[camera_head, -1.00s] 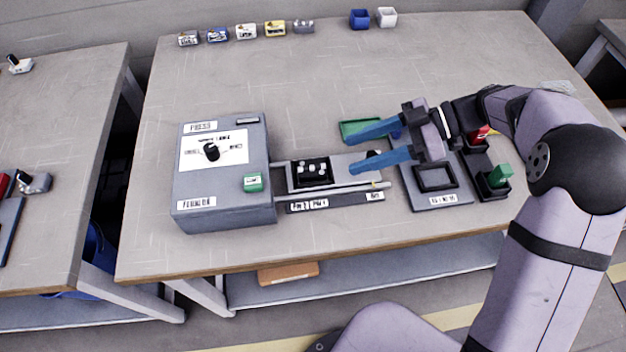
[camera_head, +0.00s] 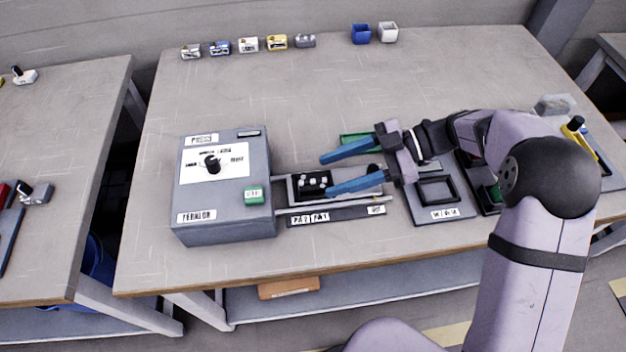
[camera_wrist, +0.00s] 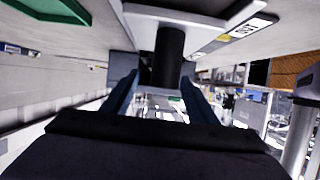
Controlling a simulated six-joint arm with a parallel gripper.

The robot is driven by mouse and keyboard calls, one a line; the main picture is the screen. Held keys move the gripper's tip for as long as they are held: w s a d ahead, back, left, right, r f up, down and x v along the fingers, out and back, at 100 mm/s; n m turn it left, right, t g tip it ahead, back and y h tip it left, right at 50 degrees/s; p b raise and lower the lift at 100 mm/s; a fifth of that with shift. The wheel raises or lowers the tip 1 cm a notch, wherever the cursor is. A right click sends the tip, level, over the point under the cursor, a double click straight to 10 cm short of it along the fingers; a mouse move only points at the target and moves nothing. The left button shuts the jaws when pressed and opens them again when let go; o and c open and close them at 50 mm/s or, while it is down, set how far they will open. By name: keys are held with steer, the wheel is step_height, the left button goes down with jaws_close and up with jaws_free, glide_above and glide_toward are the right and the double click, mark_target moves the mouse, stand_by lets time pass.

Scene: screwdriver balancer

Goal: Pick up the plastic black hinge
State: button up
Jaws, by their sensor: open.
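A black part with white round spots (camera_head: 315,186) sits on the grey slide (camera_head: 345,190) at the right of the press. I cannot tell for sure that it is the hinge. My gripper (camera_head: 327,174) is open, its two blue fingers pointing left, with the tips close to the right side of that part. I cannot tell their height above the slide. In the wrist view, a dark cylinder (camera_wrist: 168,55) shows ahead, in line with the gap between the fingers.
The grey press box (camera_head: 222,215) stands left of the slide. A green tray (camera_head: 356,139) lies behind my fingers. A grey plate with a black frame (camera_head: 437,190) is at the right. Small bins line the back edge, and the table's middle back is clear.

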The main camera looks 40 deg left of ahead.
mark_target(313, 180)
steer(key=shift+p+x, duration=0.4)
steer(key=shift+x, duration=1.5)
steer(key=c, duration=1.2)
steer(key=shift+o, duration=0.2)
step_height(313, 180, up, 10)
steer(key=b, duration=0.1)
steer(key=shift+w, duration=0.1)
